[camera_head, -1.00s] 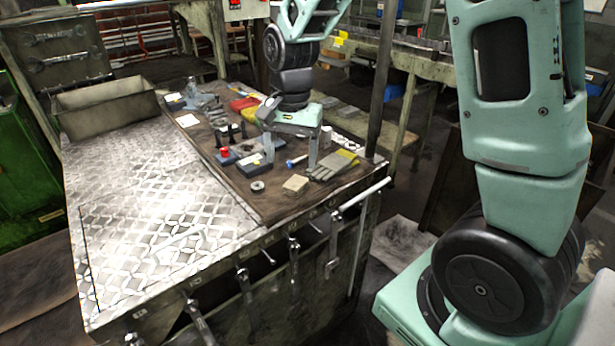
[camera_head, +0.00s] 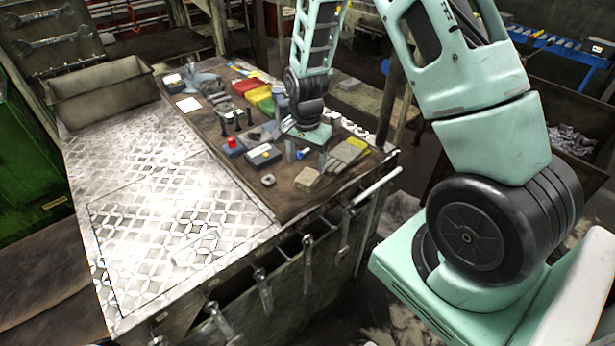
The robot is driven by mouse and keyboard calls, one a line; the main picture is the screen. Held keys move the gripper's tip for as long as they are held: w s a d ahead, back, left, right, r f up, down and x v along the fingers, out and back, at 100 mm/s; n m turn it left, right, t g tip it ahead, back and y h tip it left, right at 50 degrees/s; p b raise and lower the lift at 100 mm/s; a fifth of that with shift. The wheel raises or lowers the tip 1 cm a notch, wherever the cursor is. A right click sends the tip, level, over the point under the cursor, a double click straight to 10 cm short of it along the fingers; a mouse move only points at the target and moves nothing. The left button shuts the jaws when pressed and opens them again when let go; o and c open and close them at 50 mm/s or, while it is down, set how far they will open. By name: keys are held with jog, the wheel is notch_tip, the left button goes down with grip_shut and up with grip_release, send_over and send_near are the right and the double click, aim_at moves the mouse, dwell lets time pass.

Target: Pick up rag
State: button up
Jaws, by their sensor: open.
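A small beige folded cloth, which looks like the rag (camera_head: 307,178), lies flat near the right front part of the brown work mat. My gripper (camera_head: 307,159) points down just behind it, with its two fingers apart. The right fingertip shows close to the rag's far edge; I cannot tell whether it touches. Nothing is seen between the fingers except a blue-ended tool (camera_head: 304,153) on the mat behind. The rag's top is in full view.
Grey-yellow gloves (camera_head: 346,154) lie right of the rag. A red-topped piece (camera_head: 232,143) is farther left. The patterned metal tabletop (camera_head: 150,215) is bare. A metal bin (camera_head: 100,92) stands at back left.

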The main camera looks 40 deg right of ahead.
aim_at(307, 176)
jog(key=shift+s+f+p, duration=0.2)
jog(key=shift+f+p, duration=0.35)
jog(key=shift+f, duration=0.05)
jog(key=shift+s+a+f+p, duration=0.15)
jog(key=shift+f+p, duration=0.7)
jog(key=shift+f, duration=1.2)
jog(key=c, duration=1.1)
